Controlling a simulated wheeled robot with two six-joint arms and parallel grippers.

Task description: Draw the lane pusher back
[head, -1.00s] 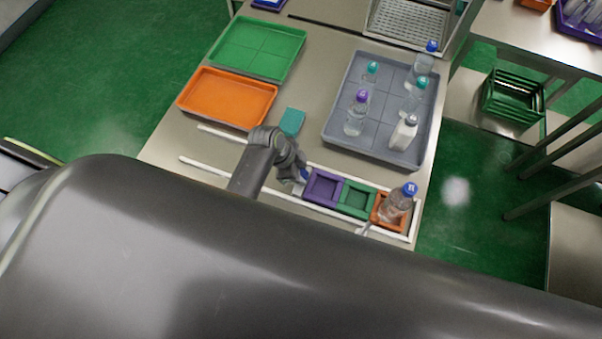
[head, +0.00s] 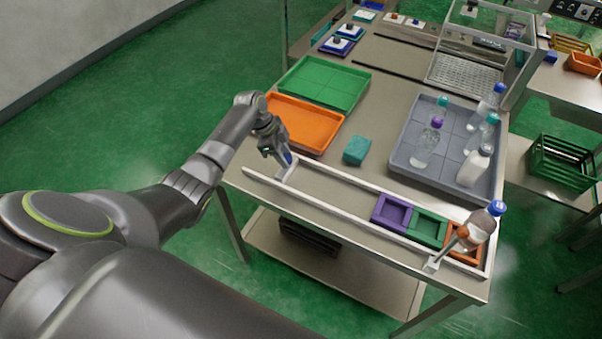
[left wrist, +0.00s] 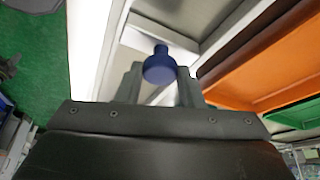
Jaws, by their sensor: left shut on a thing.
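The lane pusher shows as a pale block (head: 287,174) with a blue knob (left wrist: 160,66), near the left end of the white-railed lane (head: 335,200). My left gripper (head: 281,156) is shut on the knob; in the left wrist view the knob sits between the two fingers. Purple (head: 391,213), green (head: 427,227) and orange (head: 462,246) square carriers stand in a row at the lane's right end. A clear bottle with a blue cap (head: 479,227) stands in the orange carrier. A wide empty stretch of lane lies between pusher and purple carrier. My right gripper is not in view.
A lever with an orange knob (head: 462,231) stands at the lane's front right. Behind the lane are a teal block (head: 356,150), an orange tray (head: 300,125), a green tray (head: 323,85) and a grey tray (head: 405,162) holding several bottles.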

